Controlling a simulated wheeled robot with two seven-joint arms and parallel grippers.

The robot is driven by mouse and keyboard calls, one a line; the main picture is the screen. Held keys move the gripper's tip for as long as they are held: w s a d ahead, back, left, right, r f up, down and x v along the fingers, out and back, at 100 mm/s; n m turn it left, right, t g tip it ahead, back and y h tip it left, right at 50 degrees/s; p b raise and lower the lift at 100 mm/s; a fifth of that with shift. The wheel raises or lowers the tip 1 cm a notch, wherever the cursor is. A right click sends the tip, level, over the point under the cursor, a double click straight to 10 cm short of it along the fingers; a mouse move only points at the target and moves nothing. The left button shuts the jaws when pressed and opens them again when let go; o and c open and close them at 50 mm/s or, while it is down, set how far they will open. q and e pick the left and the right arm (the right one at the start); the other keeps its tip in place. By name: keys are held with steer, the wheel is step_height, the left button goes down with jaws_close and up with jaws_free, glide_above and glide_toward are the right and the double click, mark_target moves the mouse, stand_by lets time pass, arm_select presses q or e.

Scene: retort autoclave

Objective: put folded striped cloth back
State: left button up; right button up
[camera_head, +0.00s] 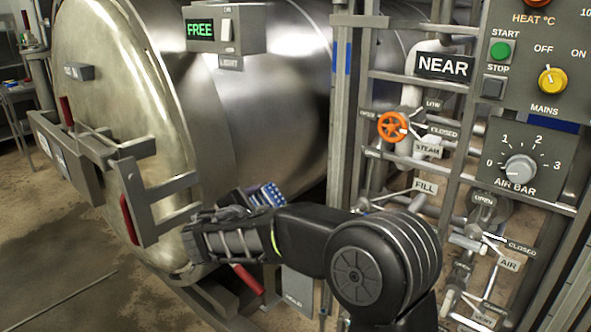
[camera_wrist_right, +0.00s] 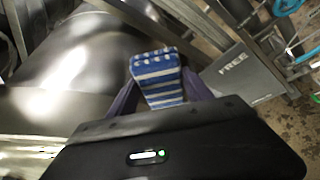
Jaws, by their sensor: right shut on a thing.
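The folded striped cloth (camera_wrist_right: 158,80) is blue and white and sits between the fingers of my right gripper (camera_wrist_right: 162,98) in the right wrist view. The fingers are shut on it. In the head view the cloth (camera_head: 266,195) shows just beyond my right wrist, in front of the autoclave's lower side, and my forearm hides part of it. The right gripper (camera_head: 250,197) is partly hidden there too. My left gripper is not in view.
The big steel autoclave (camera_head: 270,100) fills the left and middle, with its round door (camera_head: 110,110) and red-handled latch frame (camera_head: 150,190). At right stand a pipe rack with an orange valve wheel (camera_head: 392,126) and a control panel (camera_head: 545,100). Floor shows at lower left.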

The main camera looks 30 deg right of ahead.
steer(key=s+a+f+p, duration=0.2)
steer(key=a+f, duration=0.5)
steer(key=a, duration=0.2)
steer(key=s+a+f+p, duration=0.2)
steer(key=s+f, duration=0.3)
steer(key=s, duration=0.2)
steer(key=s+a+f+p, duration=0.3)
steer(key=s+f, duration=0.2)
steer(key=s, duration=0.2)
steer(key=shift+s+a+p, duration=0.15)
steer(key=shift+a+p, duration=0.15)
